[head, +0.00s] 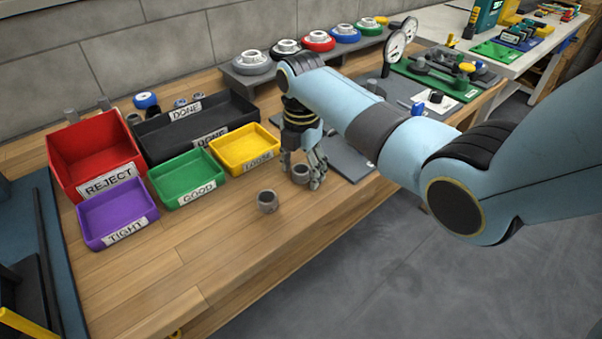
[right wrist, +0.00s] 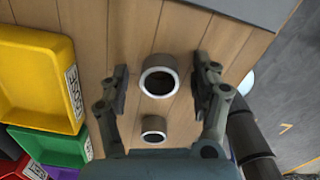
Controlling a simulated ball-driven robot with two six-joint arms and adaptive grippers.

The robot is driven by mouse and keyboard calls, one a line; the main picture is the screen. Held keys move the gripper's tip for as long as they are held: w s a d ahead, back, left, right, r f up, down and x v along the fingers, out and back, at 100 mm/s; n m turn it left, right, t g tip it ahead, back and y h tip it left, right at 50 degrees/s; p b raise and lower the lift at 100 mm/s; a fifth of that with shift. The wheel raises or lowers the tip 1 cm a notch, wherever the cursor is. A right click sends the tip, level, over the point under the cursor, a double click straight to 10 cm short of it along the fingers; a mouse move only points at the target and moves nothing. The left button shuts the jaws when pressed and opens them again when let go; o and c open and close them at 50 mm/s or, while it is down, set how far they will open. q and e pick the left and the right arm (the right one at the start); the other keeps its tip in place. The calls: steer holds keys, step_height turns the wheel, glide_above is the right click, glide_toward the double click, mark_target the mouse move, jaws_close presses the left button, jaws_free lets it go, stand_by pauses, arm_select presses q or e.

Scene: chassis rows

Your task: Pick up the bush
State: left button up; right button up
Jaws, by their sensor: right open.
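A grey hollow bush (head: 300,175) stands upright on the wooden bench, partly behind the fingers of my right gripper (head: 303,178). In the right wrist view this bush (right wrist: 158,63) lies between the two open fingers of the gripper (right wrist: 160,72), with a gap on each side. A second, similar bush (head: 267,205) stands on the bench a little to the left and nearer. It also shows in the right wrist view (right wrist: 153,121), closer to the palm. My left gripper is not in view.
Yellow (head: 263,164), green (head: 210,193), purple (head: 108,240) and red (head: 82,190) labelled bins and a black DONE tray (head: 160,143) stand at left. A grey plate (head: 345,160) lies right of the gripper. The front bench top (head: 190,270) is clear.

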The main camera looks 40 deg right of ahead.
steer(key=c, duration=1.3)
steer(key=shift+r, duration=0.1)
